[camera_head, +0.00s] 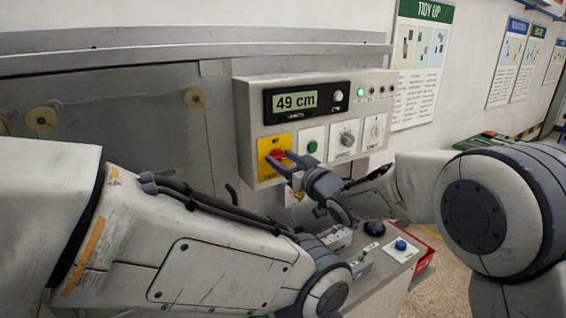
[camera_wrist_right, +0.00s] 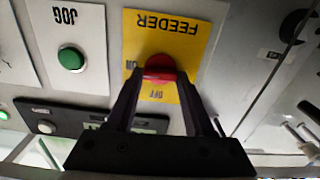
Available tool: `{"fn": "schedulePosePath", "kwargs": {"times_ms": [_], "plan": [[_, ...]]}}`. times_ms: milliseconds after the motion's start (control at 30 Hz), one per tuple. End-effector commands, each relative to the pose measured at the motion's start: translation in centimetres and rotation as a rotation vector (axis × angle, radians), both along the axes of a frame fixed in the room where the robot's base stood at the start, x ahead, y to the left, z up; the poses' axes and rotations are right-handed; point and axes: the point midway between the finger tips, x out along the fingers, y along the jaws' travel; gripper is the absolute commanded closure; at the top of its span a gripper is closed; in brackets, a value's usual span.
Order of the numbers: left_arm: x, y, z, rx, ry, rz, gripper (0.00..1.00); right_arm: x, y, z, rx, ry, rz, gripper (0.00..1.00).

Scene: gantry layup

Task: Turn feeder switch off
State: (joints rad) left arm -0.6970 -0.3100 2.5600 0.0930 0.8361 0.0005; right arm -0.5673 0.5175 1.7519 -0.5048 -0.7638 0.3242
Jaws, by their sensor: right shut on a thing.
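The feeder switch is a red knob (camera_wrist_right: 159,68) on a yellow FEEDER plate (camera_wrist_right: 195,37). In the right wrist view the plate appears upside down, with an ON mark left of the knob and an OFF mark below it. In the head view the yellow plate (camera_head: 268,143) is at the lower left of the control box. My right gripper (camera_wrist_right: 160,82) is shut on the red knob, one finger on each side. It also shows in the head view (camera_head: 279,161). Which mark the knob points to is unclear. My left gripper is not visible; only its arm shows.
The grey control box (camera_head: 243,100) carries a display (camera_head: 296,101) reading 49 cm. A green JOG button (camera_head: 312,147) and two more dials sit right of the feeder plate. Below, a small panel has a blue button (camera_head: 401,245). My left arm fills the lower left.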

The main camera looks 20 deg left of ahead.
Motion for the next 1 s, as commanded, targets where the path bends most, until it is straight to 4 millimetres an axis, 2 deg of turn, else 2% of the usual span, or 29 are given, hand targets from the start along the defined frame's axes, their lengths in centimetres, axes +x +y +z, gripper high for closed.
{"fn": "schedulePosePath", "kwargs": {"times_ms": [500, 1000], "plan": [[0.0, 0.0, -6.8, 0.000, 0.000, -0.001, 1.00, -0.1, 0.1, -0.6, -0.253, -0.333, -0.001, 1.00], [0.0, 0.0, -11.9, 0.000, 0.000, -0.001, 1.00, -0.3, 0.2, -0.6, -0.548, -0.705, -0.001, 1.00]]}}
